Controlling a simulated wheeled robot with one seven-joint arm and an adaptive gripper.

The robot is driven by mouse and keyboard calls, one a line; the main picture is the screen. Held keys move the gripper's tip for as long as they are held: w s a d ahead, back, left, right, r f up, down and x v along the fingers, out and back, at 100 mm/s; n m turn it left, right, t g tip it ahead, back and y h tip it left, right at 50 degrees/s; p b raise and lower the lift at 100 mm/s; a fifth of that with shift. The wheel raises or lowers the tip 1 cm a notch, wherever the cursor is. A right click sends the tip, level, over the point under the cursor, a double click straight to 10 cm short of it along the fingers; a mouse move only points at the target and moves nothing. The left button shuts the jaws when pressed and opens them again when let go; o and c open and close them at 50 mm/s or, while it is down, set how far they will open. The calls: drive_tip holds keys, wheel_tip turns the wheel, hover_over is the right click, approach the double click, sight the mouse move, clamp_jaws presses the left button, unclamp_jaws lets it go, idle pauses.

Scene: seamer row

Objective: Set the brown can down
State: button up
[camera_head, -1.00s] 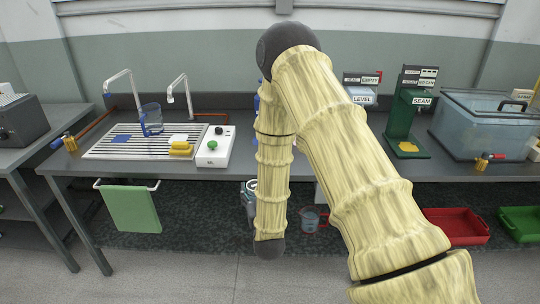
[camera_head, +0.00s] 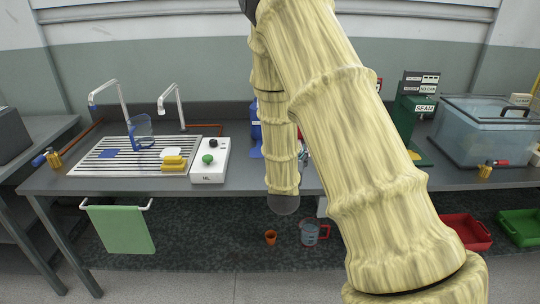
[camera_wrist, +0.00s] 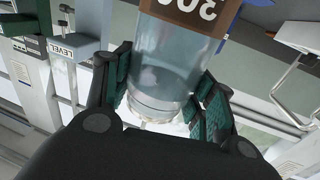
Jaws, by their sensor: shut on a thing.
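In the wrist view, my gripper (camera_wrist: 166,72) is shut on the brown can (camera_wrist: 172,45), a clear see-through cylinder with a brown band marked 300. The green-padded fingers press on its two sides. The number appears upside down in this tilted view. The can's far end runs out of the top of the picture. In the head view, my arm hides the gripper and the held can. Whether the can touches any surface cannot be told.
The bench (camera_head: 240,185) carries a draining grid (camera_head: 105,162), a white control box (camera_head: 210,160), a green SEAM machine (camera_head: 408,125) and a clear lidded tank (camera_head: 487,130). Below are an orange-brown cup (camera_head: 270,237), a jug (camera_head: 313,233), a red tray (camera_head: 467,232) and a green tray (camera_head: 520,224).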

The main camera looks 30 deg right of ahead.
drive_tip(key=shift+w+d+f+p, duration=0.1)
drive_tip(key=shift+w+f+p, duration=0.5)
drive_tip(key=shift+w, duration=1.55)
drive_tip(key=shift+w+a+f+p, duration=0.15)
drive_tip(key=shift+w+f, duration=0.8)
drive_tip(key=shift+w, duration=1.15)
drive_tip(key=shift+w+d+f+p, duration=0.15)
drive_tip(key=shift+w+f+p, duration=0.5)
drive_tip(key=shift+w, duration=1.5)
drive_tip(key=shift+f, duration=0.2)
drive_tip(key=shift+f+b, duration=0.1)
drive_tip(key=shift+b, duration=0.2)
drive_tip(key=o, duration=1.3)
drive_tip(key=shift+o, duration=0.2)
